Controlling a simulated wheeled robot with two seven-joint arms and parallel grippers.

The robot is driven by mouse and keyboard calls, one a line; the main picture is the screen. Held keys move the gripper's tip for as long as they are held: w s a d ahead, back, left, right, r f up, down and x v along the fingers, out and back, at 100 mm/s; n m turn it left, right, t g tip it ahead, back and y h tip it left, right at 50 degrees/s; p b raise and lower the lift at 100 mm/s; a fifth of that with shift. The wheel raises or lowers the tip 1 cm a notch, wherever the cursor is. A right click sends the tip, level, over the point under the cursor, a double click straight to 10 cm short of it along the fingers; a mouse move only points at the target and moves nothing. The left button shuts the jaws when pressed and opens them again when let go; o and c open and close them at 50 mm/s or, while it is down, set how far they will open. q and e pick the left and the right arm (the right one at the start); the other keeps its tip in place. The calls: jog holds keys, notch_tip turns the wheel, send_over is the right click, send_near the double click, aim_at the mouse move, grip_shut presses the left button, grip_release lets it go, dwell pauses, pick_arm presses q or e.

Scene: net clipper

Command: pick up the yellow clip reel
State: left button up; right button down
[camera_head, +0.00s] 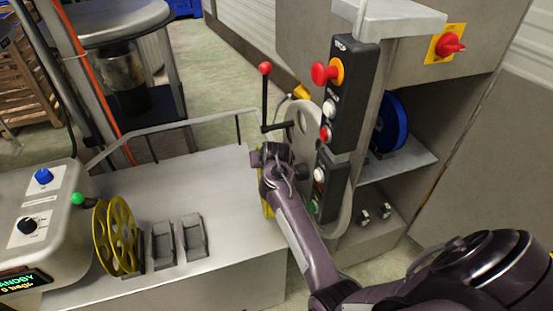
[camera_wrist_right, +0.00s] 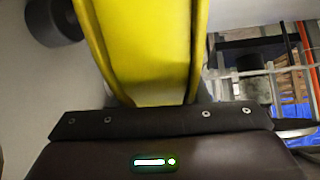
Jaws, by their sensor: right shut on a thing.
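A yellow reel (camera_wrist_right: 150,50) fills the middle of the right wrist view, its two raised rims running up from my right gripper (camera_wrist_right: 160,108). In the head view my right gripper (camera_head: 272,158) is at the machine with the control panel. It is shut on this reel. Only a narrow yellow strip of the reel (camera_head: 265,203) shows there beside my arm, and the rest is hidden. Another yellow reel (camera_head: 118,235), with round holes, stands upright at the left of the metal table. My left gripper is not in view.
A red-knobbed lever (camera_head: 265,70) and a black button panel (camera_head: 340,110) are close to my right gripper. A blue reel (camera_head: 391,122) sits on the shelf at right. The table's middle is clear.

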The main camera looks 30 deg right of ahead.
jog(key=w+a+b, duration=0.3)
jog(key=a, duration=1)
jog(key=shift+w+a, duration=0.15)
jog(key=shift+a, duration=0.05)
jog(key=shift+r, duration=0.1)
